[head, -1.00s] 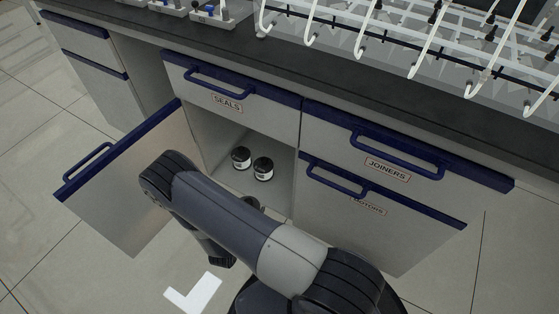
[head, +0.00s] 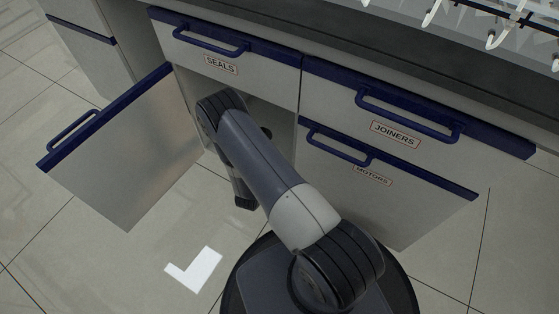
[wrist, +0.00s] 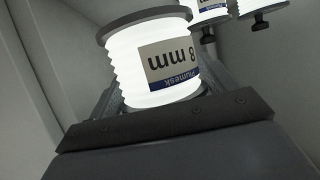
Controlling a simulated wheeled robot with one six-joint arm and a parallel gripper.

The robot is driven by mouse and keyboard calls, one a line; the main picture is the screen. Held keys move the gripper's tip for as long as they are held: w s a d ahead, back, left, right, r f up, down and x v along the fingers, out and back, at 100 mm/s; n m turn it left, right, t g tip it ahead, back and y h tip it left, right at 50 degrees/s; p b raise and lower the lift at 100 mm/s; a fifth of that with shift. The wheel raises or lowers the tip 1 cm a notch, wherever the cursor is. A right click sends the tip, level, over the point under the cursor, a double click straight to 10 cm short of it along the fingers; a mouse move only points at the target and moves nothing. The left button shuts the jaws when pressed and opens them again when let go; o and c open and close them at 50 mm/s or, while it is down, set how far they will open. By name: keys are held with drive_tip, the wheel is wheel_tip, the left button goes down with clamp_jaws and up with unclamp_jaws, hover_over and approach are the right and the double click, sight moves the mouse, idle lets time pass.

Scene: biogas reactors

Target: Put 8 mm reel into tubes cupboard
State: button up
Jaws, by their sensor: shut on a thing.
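The 8 mm reel (wrist: 125,62) is a white ribbed spool with dark end discs. Its label reads "8 mm" upside down in the wrist view. My gripper (wrist: 163,85) is shut on it, with a finger showing on each side. In the head view my arm reaches into the open cupboard (head: 284,122) under the SEALS drawer, and the arm hides the gripper and reel. The cupboard door (head: 125,155) stands wide open to the left. I cannot tell whether the reel touches the cupboard floor.
Two more labelled cylindrical items, a nearer one (wrist: 207,12) and another (wrist: 262,8), are close beyond the reel. The SEALS drawer (head: 222,55) is shut above the opening. The JOINERS (head: 400,112) and MOTORS (head: 400,195) fronts are shut at right. Floor at left is clear.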

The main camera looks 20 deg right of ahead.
drive_tip(key=w+d+f+b, duration=0.1)
drive_tip(key=w+d+b, duration=0.1)
drive_tip(key=w+d, duration=0.25)
drive_tip(key=f+b, duration=0.1)
drive_tip(key=f, duration=0.3)
drive_tip(key=f+b, duration=0.1)
drive_tip(key=f, duration=0.1)
drive_tip(key=shift+s+d+b, duration=0.25)
drive_tip(key=shift+s+b, duration=0.05)
drive_tip(key=shift+w+d+f, duration=0.1)
drive_tip(key=o, duration=1.2)
drive_tip(key=shift+c, duration=0.2)
